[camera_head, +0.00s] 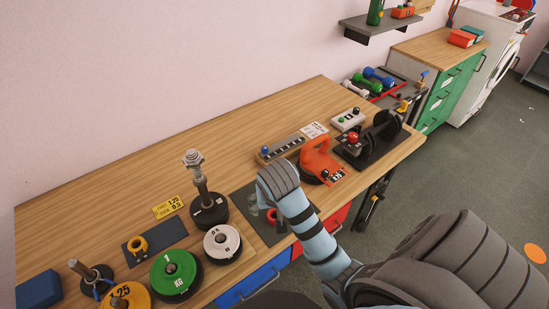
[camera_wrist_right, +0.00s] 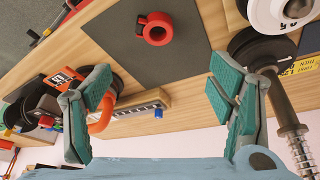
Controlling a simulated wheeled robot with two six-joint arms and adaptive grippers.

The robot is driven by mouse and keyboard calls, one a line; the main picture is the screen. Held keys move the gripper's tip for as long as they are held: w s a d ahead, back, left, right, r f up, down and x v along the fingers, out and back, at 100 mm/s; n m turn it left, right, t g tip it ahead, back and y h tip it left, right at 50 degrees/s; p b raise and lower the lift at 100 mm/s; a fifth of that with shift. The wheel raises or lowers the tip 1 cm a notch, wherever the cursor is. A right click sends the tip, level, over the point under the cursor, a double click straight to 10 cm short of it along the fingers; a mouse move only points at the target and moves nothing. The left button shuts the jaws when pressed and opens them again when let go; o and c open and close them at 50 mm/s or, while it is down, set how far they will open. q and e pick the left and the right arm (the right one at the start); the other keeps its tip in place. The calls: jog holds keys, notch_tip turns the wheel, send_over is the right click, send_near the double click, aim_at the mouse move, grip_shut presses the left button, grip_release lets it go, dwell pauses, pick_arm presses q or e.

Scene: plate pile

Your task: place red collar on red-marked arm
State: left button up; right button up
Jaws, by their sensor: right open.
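The red collar (camera_head: 272,215) lies flat on a dark grey mat (camera_head: 247,203) near the table's front edge, partly hidden by my right arm in the head view. It shows whole, as a ring with a small tab, in the right wrist view (camera_wrist_right: 155,29). My right gripper (camera_wrist_right: 160,92) is open and empty, with the collar between its fingers in the picture but beyond them, apart. A black dumbbell-like device (camera_head: 383,130) on a dark mat at the right has a red part (camera_head: 353,137) at its near left; I cannot tell whether this is the red-marked arm. My left gripper is out of view.
An orange-handled weight (camera_head: 318,158) stands right of the collar. A white plate (camera_head: 222,241), green plate (camera_head: 174,272) and upright threaded post (camera_head: 201,185) stand left. A yellow collar (camera_head: 137,244) lies on another mat. The table's back middle is clear.

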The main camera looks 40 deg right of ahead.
jog(key=x, duration=1.4)
jog(key=shift+s+d+f, duration=0.2)
jog(key=shift+s+d, duration=0.15)
jog(key=shift+d, duration=0.1)
jog(key=c, duration=1.2)
